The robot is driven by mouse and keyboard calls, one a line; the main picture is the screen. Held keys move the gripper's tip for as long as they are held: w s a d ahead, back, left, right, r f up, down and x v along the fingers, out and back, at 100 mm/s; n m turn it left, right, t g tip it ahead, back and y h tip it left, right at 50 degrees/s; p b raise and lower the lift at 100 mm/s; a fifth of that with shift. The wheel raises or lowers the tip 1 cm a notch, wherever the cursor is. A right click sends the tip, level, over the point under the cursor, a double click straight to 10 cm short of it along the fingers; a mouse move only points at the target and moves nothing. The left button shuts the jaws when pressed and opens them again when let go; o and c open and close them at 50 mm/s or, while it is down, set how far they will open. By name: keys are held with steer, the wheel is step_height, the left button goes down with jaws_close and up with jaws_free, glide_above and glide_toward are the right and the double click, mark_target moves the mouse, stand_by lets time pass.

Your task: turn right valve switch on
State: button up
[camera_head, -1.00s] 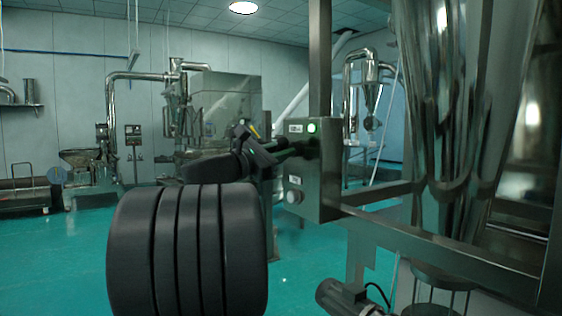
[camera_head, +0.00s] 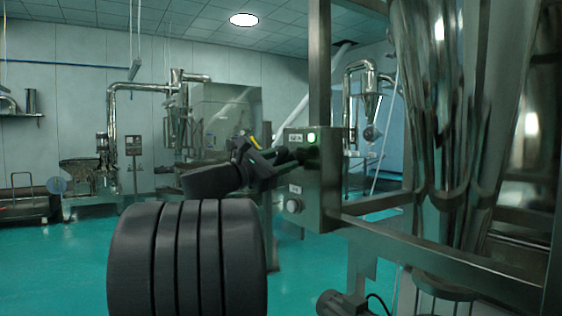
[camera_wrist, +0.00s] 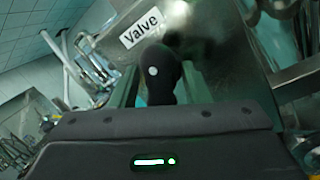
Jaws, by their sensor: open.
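The valve switch (camera_wrist: 160,72) is a dark knob with a white dot, below a white label reading "Valve" in the wrist view. My gripper (camera_wrist: 157,78) is open, with one finger on each side of the knob. Whether the fingers touch it cannot be told. In the head view, my gripper (camera_head: 291,155) is at the left face of the metal control box (camera_head: 322,190) and hides the switch. A green light (camera_head: 311,138) glows on the box beside a small white label.
A round grey knob (camera_head: 293,206) is lower on the same box. A steel frame bar (camera_head: 440,252) and a large steel hopper (camera_head: 440,110) stand to the right. A motor (camera_head: 342,303) is low beneath. Green floor (camera_head: 60,260) is open at left.

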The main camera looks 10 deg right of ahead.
steer(key=shift+a, duration=0.1)
steer(key=b+v, duration=0.1)
steer(key=v, duration=1.2)
steer(key=shift+s+a, duration=0.2)
steer(key=shift+a, duration=0.05)
steer(key=p+x, duration=0.1)
steer(key=x, duration=1.3)
steer(key=shift+a, duration=0.1)
